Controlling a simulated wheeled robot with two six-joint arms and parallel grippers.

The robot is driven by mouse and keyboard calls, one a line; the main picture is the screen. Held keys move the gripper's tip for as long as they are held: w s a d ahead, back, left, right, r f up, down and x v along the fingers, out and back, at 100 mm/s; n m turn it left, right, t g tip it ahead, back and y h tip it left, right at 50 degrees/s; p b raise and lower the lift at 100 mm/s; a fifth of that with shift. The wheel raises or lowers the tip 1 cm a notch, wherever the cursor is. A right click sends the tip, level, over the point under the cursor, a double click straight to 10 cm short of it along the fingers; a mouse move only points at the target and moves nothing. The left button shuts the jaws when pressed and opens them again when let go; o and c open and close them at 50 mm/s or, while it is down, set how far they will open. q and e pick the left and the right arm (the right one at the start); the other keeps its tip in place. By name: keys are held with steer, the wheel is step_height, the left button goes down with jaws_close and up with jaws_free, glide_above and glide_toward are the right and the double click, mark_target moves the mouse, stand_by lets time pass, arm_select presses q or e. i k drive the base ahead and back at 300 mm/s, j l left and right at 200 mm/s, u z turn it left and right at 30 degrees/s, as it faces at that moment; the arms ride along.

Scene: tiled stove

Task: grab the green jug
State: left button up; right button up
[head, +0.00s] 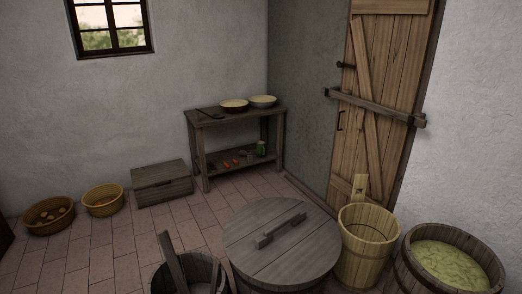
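A small green jug (261,148) stands upright on the lower shelf of a wooden side table (241,115) against the back wall. It is near the right end of that shelf, under the tabletop. It is small in the head view, so its handle cannot be made out. Neither of my grippers shows in the head view.
Several orange-red items (236,162) lie left of the jug. Two bowls (262,101) stand on the tabletop. A chest (162,182) and baskets (48,215) are left. A lidded tub (290,262), bucket (352,262) and barrel (405,268) block the front right. Tiled floor is clear left of centre.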

mark_target(260, 145)
steer(key=i+j+u, duration=0.2)
steer(key=j+u, duration=0.15)
steer(key=j, duration=0.15)
steer(key=i+j+u, duration=0.3)
steer(key=j, duration=0.15)
steer(key=i+j+u, duration=0.9)
steer(key=i, duration=0.2)
steer(key=i+j+u, duration=0.25)
steer(key=i, duration=0.15)
steer(key=i+l+z, duration=0.1)
steer(key=i+z, duration=0.3)
steer(key=i, duration=0.15)
steer(key=i+z, duration=0.4)
steer(key=i, duration=0.2)
steer(key=i+j+z, duration=0.4)
steer(key=i, duration=0.15)
steer(key=i+l+z, duration=0.3)
steer(key=i+z, duration=0.2)
steer(key=i+l+z, duration=0.1)
steer(key=i+z, duration=0.4)
steer(key=i+j+z, duration=0.1)
steer(key=i+z, duration=0.35)
steer(key=i+j+z, duration=0.35)
steer(key=i+z, duration=0.15)
steer(key=i, duration=0.15)
steer(key=i+l+z, duration=0.2)
steer(key=i, duration=0.55)
steer(key=i+l+z, duration=0.2)
steer(key=i, duration=0.6)
steer(key=j, duration=0.1)
